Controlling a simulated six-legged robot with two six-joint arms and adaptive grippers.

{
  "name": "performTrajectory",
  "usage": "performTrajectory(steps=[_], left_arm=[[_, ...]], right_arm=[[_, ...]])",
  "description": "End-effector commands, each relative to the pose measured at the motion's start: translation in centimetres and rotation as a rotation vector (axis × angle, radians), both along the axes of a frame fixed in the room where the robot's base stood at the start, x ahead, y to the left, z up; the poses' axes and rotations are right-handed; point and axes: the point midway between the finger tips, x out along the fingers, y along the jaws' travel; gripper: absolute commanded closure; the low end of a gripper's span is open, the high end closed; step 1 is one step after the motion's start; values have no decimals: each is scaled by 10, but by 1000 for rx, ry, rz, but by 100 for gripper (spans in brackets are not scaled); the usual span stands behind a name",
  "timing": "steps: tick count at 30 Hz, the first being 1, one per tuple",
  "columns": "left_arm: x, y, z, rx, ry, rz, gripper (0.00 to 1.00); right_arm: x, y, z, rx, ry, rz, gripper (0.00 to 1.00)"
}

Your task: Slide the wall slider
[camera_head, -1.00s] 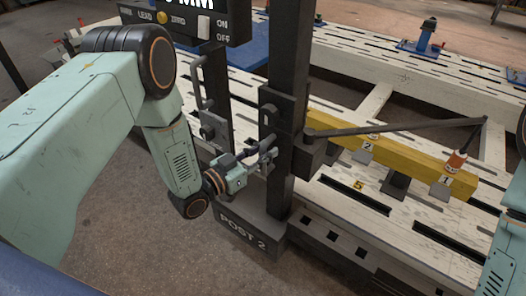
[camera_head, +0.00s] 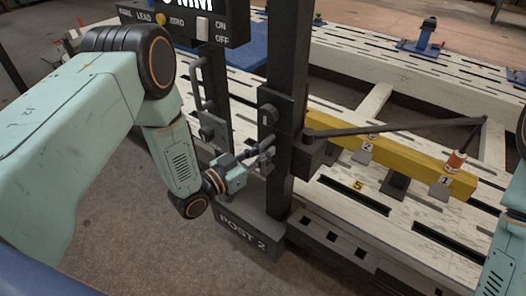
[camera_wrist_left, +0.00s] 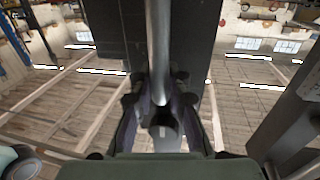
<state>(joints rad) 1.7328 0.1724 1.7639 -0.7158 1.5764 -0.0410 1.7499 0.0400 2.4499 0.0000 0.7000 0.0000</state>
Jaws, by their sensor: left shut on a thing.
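A dark upright post (camera_head: 287,85) marked POST 2 stands in the middle of the head view, with a dark block (camera_head: 270,115) on its side. My left gripper (camera_head: 264,155) is beside the post, low down. In the left wrist view, its fingers (camera_wrist_left: 160,108) are shut around the lower end of a grey metal bar (camera_wrist_left: 158,45), which I take for the slider's handle. A dark panel (camera_wrist_left: 205,35) stands behind the bar. The fingers hide part of the grip. My right gripper is not in view; only part of that arm shows at the right edge.
A display box (camera_head: 185,22) with LEAD, ZERO and ON/OFF controls hangs above left. A second handle (camera_head: 200,85) is on the column left of the post. A yellow beam (camera_head: 410,160) lies on the slotted white bench at right, with a dark rod (camera_head: 400,128) above it.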

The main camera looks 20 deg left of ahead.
Motion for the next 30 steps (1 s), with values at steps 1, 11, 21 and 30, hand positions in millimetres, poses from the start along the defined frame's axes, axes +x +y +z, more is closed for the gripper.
performTrajectory(steps=[1,11,21,30], left_arm=[[0,1,8,-1,0,2,100],[0,1,68,-3,-3,3,100],[1,1,129,-5,-4,4,100],[1,1,159,-4,-5,4,100]], right_arm=[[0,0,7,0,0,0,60],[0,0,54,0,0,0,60],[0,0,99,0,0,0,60],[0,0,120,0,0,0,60]])
